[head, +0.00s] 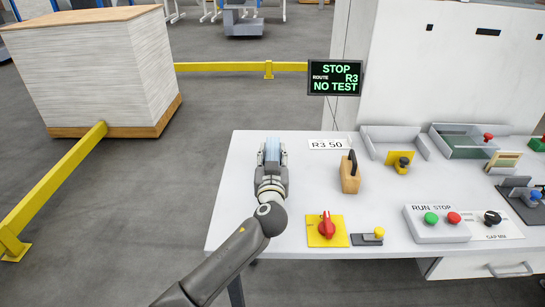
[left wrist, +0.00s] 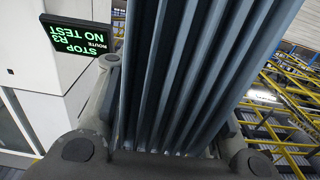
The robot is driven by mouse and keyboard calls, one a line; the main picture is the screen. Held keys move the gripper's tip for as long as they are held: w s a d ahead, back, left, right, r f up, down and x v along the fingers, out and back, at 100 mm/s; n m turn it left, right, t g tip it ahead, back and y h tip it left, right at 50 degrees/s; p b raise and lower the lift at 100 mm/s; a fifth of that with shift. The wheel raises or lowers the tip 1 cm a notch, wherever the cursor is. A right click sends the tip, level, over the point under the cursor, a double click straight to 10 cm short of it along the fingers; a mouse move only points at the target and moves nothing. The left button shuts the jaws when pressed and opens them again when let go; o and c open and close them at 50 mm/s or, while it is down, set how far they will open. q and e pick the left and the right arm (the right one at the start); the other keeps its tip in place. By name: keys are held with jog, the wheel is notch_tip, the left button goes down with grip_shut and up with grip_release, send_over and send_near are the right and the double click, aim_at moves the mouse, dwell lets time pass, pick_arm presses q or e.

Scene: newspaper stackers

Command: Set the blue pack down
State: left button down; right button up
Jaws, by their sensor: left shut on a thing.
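My left gripper (head: 271,160) is over the back left part of the white table (head: 240,190). It is shut on the blue pack (head: 272,148), whose pale blue top shows between the fingers. In the left wrist view, the blue pack (left wrist: 185,70) fills the middle as a stack of ribbed grey-blue layers between the finger pads. Its lower part is hidden, and I cannot tell whether it touches the table. A white card reading "R3 50" (head: 327,144) is just to the right. My right gripper is not in view.
A wooden block with a black handle (head: 350,175) stands right of the gripper. A red knob on a yellow plate (head: 326,230), a RUN/STOP box (head: 437,224) and a grey tray (head: 395,135) are further along. A screen (head: 335,78) reads "STOP ROUTE R3 NO TEST". The table's front left is clear.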

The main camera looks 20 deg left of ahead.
pick_arm(q)
jog(key=shift+f, duration=0.4)
jog(key=c, duration=1)
grip_release()
jog(key=shift+f, duration=0.15)
jog(key=shift+o, duration=0.2)
